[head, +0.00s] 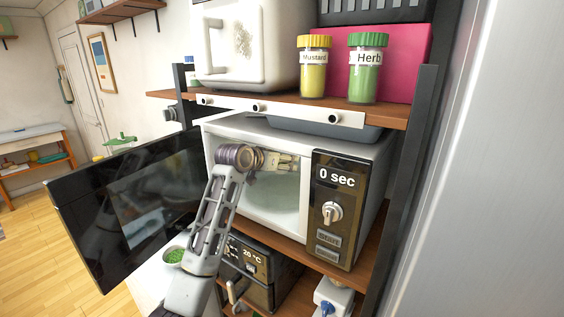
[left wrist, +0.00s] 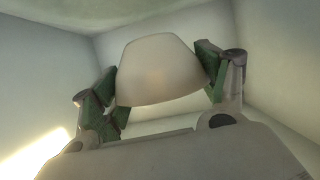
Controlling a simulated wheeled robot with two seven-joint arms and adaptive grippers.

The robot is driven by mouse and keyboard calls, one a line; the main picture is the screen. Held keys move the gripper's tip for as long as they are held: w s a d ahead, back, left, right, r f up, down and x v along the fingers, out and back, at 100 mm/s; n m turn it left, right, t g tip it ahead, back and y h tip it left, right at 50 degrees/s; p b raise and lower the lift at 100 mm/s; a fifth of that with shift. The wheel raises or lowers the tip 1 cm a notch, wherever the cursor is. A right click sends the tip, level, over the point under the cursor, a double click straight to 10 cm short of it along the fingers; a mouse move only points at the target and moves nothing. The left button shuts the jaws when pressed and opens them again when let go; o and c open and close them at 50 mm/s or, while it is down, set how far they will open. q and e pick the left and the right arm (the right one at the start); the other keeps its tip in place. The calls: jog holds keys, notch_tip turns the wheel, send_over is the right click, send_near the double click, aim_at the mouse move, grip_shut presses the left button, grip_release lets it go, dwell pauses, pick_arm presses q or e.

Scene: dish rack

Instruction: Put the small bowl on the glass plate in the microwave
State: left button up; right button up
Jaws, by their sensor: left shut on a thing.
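The white microwave (head: 240,126) stands on a shelf with its dark door (head: 90,215) swung open to the left. Its panel reads 0 sec. My left gripper (head: 290,163) reaches into the upper part of the cavity, above the pale glass plate (head: 278,195). In the left wrist view the left gripper (left wrist: 160,78) is shut on the small bowl (left wrist: 158,72), a plain whitish bowl between its green-padded fingers. The bowl is hard to make out in the head view, and the gap between it and the plate cannot be judged. My right gripper is not in view.
The cavity walls close in around the left gripper. A shelf above holds a Mustard jar (head: 313,66), a Herb jar (head: 367,70) and a pink box (head: 408,60). Below stands a dark appliance (head: 258,262). A bowl of green bits (head: 174,256) sits at lower left.

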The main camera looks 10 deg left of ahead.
aim_at(282, 173)
pick_arm(q)
jog(key=shift+w, duration=0.25)
jog(key=shift+r, duration=0.1)
dwell(0.4)
jog(key=shift+f, duration=2.5)
jog(key=shift+f, duration=0.3)
jog(key=shift+f, duration=0.4)
jog(key=shift+f, duration=0.25)
jog(key=o, duration=1.2)
